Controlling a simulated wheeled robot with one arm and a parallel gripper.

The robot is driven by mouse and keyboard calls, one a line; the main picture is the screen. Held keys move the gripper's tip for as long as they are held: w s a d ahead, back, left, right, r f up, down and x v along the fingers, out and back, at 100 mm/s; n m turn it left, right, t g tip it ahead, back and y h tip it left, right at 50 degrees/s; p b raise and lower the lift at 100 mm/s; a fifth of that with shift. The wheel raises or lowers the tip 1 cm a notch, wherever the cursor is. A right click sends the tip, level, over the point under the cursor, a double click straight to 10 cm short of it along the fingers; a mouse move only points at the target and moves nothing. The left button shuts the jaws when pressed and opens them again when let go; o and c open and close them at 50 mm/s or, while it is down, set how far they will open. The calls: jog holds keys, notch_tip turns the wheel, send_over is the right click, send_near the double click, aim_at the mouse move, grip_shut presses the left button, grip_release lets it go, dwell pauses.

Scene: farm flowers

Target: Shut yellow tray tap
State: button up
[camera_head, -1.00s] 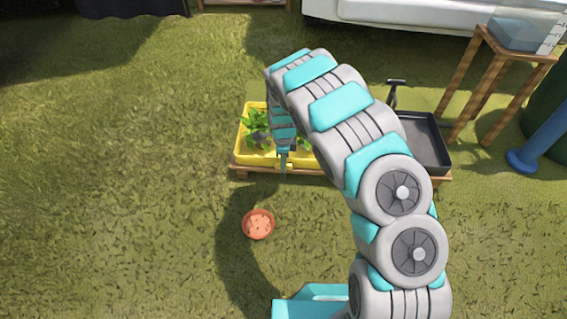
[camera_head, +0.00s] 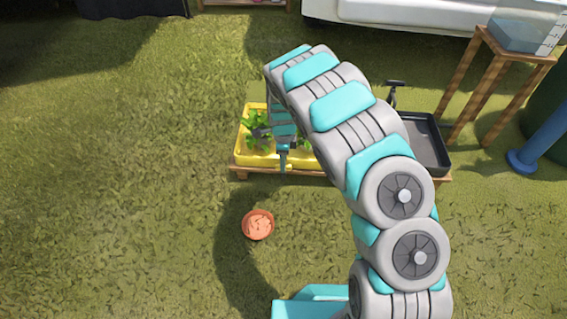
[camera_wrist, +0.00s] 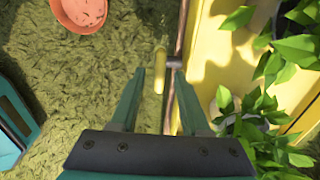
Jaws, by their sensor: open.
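The yellow tray (camera_head: 242,152) sits on a low wooden stand, with leafy green plants (camera_head: 258,131) in it. In the wrist view its yellow wall (camera_wrist: 205,60) runs down right of centre. The tap (camera_wrist: 173,62) sticks out from this wall, with a yellow handle (camera_wrist: 159,72) at its outer end. My gripper (camera_wrist: 160,78) is open, its two fingers on either side of the yellow handle. I cannot tell whether a finger touches it. In the head view my gripper (camera_head: 282,160) is at the tray's front edge, and the tap cannot be made out there.
An orange pot (camera_head: 258,225) stands on the grass in front of the tray. A dark tray (camera_head: 428,143) is at the right of the same stand (camera_head: 436,178). A wooden stool with a clear tank (camera_head: 522,36) is at the back right. The grass at left is clear.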

notch_tip(320, 180, up, 6)
jog(key=shift+r+p, duration=0.1)
jog(key=shift+p, duration=0.2)
dwell(0.3)
jog(key=s+d+r+n+p, duration=0.2)
jog(key=s+d+r, duration=0.3)
jog(key=r, duration=0.3)
jog(key=s+d+r+n+p, duration=0.25)
jog(key=s+d+r, duration=0.2)
jog(key=r, duration=0.35)
jog(key=s+d+r+n+p, duration=0.1)
jog(key=s+d+r+n, duration=0.2)
jog(key=s+d+r, duration=0.4)
jog(key=s+r+n+g+p, duration=0.1)
jog(key=s+r+n+p, duration=0.2)
jog(key=s, duration=0.9)
jog(key=s+r+n+p, duration=0.3)
jog(key=s+r+n, duration=0.5)
jog(key=s, duration=0.5)
jog(key=shift+d+r+g, duration=0.4)
jog(key=shift+d+r, duration=0.05)
